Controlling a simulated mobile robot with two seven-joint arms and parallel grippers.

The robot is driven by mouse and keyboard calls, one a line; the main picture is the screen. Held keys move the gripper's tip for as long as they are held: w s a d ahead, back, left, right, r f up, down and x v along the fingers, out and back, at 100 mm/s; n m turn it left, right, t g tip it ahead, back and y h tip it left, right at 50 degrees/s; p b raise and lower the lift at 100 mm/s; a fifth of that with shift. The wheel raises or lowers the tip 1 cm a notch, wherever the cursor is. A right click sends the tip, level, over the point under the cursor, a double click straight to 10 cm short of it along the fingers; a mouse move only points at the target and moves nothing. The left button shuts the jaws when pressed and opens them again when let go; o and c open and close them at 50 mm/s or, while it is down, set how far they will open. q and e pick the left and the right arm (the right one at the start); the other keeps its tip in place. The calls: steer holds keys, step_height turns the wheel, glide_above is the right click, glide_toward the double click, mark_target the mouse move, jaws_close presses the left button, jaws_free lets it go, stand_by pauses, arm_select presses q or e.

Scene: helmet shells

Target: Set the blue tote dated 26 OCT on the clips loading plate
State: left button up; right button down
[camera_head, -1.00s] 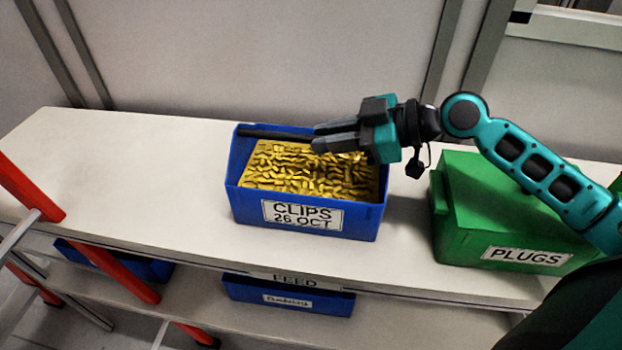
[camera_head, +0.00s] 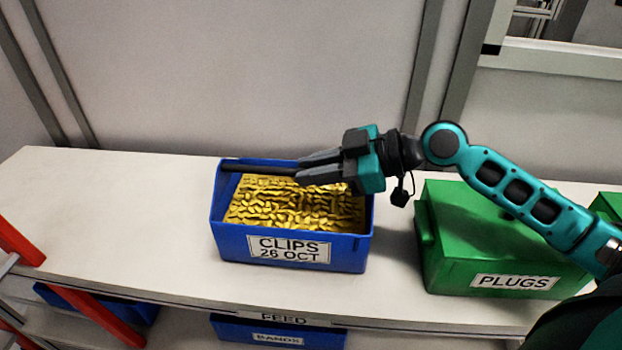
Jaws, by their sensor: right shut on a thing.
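The blue tote (camera_head: 228,241) stands upright on the white shelf top, left of centre. Its front label (camera_head: 289,250) reads CLIPS 26 OCT, and it is filled with small gold clips (camera_head: 290,208). A dark bar (camera_head: 245,170) runs across the tote near its back edge. My right gripper (camera_head: 305,172) reaches in from the right over the back of the tote and is shut on this bar at its right part. I cannot tell any gap between the tote and the shelf. My left gripper is not in view. No clips loading plate can be made out.
A green tote labelled PLUGS (camera_head: 445,268) stands right of the blue tote, with another green one (camera_head: 608,205) at the right edge. The white shelf (camera_head: 110,225) is clear on the left. A blue BANDS bin (camera_head: 228,330) sits below. Red bars (camera_head: 100,318) stand at lower left.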

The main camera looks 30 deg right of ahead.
step_height(320, 180, up, 20)
steer(key=p, duration=0.3)
steer(key=shift+f, duration=0.15)
